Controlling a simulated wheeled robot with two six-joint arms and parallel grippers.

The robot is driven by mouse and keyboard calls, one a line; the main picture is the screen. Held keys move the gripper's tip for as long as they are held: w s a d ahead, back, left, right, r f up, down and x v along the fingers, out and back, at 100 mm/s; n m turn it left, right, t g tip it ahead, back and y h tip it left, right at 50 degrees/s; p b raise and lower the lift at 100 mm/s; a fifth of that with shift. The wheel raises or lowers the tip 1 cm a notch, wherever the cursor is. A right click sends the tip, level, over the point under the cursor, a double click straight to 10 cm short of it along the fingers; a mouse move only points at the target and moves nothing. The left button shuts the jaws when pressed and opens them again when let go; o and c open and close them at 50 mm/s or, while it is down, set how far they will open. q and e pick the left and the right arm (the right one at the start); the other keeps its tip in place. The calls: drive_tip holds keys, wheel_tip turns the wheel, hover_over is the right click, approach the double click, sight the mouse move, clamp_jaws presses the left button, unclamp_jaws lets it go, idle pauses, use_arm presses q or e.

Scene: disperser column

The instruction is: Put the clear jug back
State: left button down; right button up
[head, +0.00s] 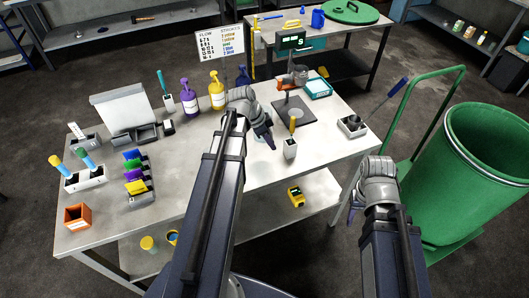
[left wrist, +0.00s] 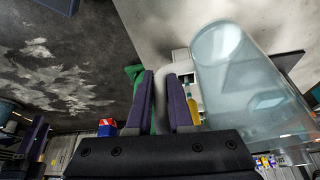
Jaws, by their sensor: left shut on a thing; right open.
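The clear jug (left wrist: 235,80) fills the right side of the left wrist view, tilted in the picture. My left gripper (left wrist: 165,95) is shut on its pale curved handle, which passes between the dark purple fingers. In the head view my left gripper (head: 267,138) is over the middle of the workbench, and its arm hides most of the jug; only a faint bluish patch shows beside the fingers. I cannot tell whether the jug touches the bench. My right gripper (head: 353,208) is open and empty, low by the bench's right edge and partly hidden by its own wrist.
A green bin (head: 485,160) stands right of the bench.

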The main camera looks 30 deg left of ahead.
use_arm(q)
drive_tip(key=shift+f+b, duration=4.85)
drive_tip(key=shift+f, duration=0.1)
drive_tip(key=shift+f, duration=0.15)
drive_tip(key=c, duration=0.8)
unclamp_jaws()
drive_tip(key=shift+a+r+p, duration=0.1)
drive_tip(key=shift+r+p, duration=0.4)
drive_tip(key=shift+r, duration=0.1)
drive_tip(key=p+v, duration=1)
drive_tip(key=v, duration=0.1)
drive_tip(key=shift+s, duration=0.1)
